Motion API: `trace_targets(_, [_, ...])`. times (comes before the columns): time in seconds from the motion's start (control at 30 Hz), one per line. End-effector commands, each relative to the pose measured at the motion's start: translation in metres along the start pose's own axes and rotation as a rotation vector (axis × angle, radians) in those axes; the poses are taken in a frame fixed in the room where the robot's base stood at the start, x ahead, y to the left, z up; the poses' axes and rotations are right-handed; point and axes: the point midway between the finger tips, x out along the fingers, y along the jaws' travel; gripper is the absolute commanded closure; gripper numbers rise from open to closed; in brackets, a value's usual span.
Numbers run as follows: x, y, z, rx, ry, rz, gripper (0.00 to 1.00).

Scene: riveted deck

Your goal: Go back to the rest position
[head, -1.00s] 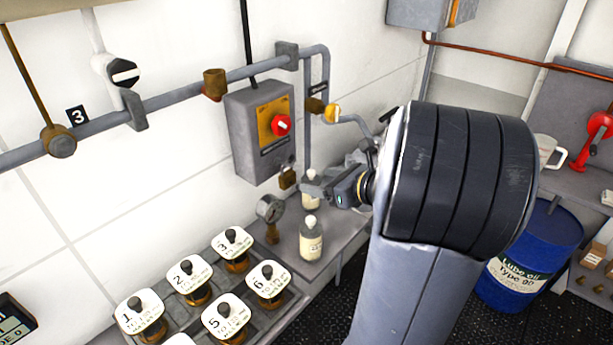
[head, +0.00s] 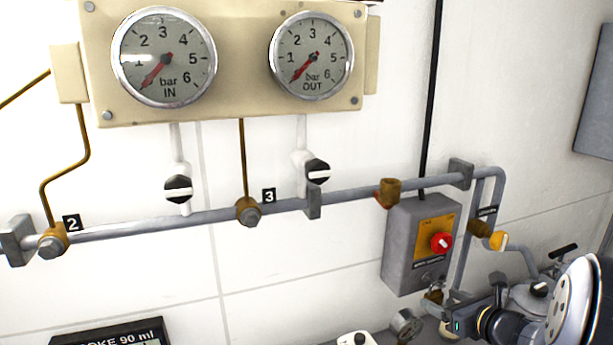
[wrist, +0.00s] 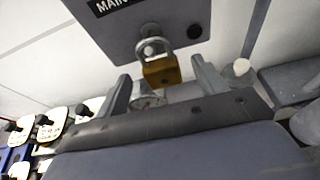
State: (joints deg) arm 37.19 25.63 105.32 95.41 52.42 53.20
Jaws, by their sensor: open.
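My gripper (head: 462,312) shows at the lower right of the head view, partly hidden by my own arm, in front of the wall and just below the grey switch box (head: 402,245). In the wrist view my gripper (wrist: 160,88) has its two fingers apart, with nothing held between them. A brass padlock (wrist: 162,73) hangs from the box beyond the fingers and looks apart from them. It is small and partly hidden in the head view (head: 434,297).
A grey pipe (head: 345,195) with valves runs along the wall. Two pressure gauges (head: 163,57) sit on a cream panel above it. A small gauge (head: 405,325) stands below the box. Numbered white-topped items (wrist: 50,128) stand at the left in the wrist view.

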Motion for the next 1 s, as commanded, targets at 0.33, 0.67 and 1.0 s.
trace_targets(0.33, [0.012,-0.001,0.007,0.001,-0.001,-0.002,0.33])
trace_targets(0.67, [0.010,-0.001,0.006,0.000,0.000,-0.001,0.33])
trace_targets(1.0, [0.021,-0.001,-0.003,-0.001,-0.001,-0.001,0.33])
